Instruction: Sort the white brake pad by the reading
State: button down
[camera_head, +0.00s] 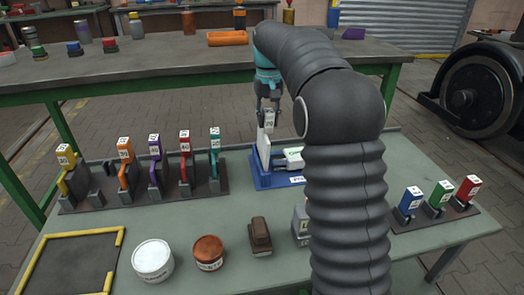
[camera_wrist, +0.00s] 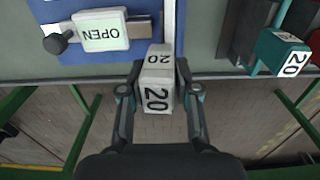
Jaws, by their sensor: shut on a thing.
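The white brake pad (camera_wrist: 157,78) has a block end marked 20 and is held between the two fingers of my gripper (camera_wrist: 160,92). In the head view, my gripper (camera_head: 268,95) points down, with the marked end of the pad (camera_head: 269,117) below it. An upright white plate (camera_head: 263,146) stands under the pad at the blue gauge (camera_head: 262,180); I cannot tell whether it is part of the pad. The gauge's display (camera_wrist: 103,30) reads OPEN, with a dark knob beside it. The pad's lower end is not clearly visible.
A rack (camera_head: 140,192) of several coloured, numbered pads stands left of the gauge. Another rack (camera_head: 435,213) holds blue, green and red ones at right. A yellow-edged tray (camera_head: 72,265), white tin (camera_head: 152,260), brown tin (camera_head: 208,252) and brown block (camera_head: 260,235) line the front.

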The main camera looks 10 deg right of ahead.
jog(key=shift+r+p, duration=0.75)
jog(key=shift+r, duration=1.8)
